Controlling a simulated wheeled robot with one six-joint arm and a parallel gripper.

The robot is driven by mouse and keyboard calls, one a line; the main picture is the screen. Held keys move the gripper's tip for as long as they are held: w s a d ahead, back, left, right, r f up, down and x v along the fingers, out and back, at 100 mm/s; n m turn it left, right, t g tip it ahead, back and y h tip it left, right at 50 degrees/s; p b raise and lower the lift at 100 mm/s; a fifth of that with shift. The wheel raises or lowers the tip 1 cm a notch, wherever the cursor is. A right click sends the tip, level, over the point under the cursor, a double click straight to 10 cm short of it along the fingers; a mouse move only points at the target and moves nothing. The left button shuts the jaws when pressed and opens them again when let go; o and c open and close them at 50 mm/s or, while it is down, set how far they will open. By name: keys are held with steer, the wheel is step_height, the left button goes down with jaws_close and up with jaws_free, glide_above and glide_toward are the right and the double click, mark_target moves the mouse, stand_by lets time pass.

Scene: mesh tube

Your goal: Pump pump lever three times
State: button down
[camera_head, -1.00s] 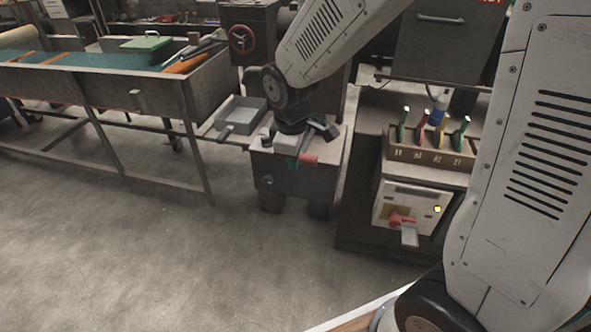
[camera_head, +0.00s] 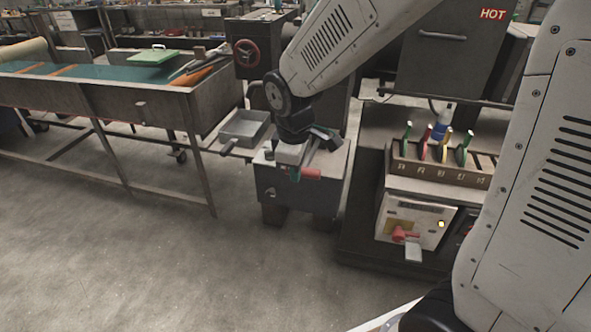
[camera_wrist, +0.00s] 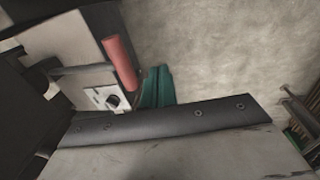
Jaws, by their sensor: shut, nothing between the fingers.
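The pump lever's red handle (camera_head: 311,173) sticks out at the top front of a dark grey box-shaped unit (camera_head: 300,192). In the wrist view the red handle (camera_wrist: 120,62) sits on a dark lever arm, left of centre. My gripper (camera_head: 294,174) points down right beside the handle, on its left in the head view. It is shut with nothing between its fingers. Its teal fingertips (camera_wrist: 157,88) show next to the handle's end in the wrist view. I cannot tell whether they touch it. My gripper's body hides part of the lever and the unit's top.
A grey metal tray (camera_head: 243,128) stands left of the unit. A long workbench (camera_head: 100,95) fills the left. To the right stand a slotted holder (camera_head: 440,172) with coloured items and a panel (camera_head: 412,222) with a red handle. The floor in front (camera_head: 130,250) is clear.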

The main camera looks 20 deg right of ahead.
step_height(320, 180, up, 12)
steer(key=g, duration=0.1)
glide_above(303, 168)
steer(key=shift+r+y, duration=0.1)
steer(key=shift+y, duration=0.3)
step_height(303, 168, down, 14)
steer(key=shift+s, duration=0.1)
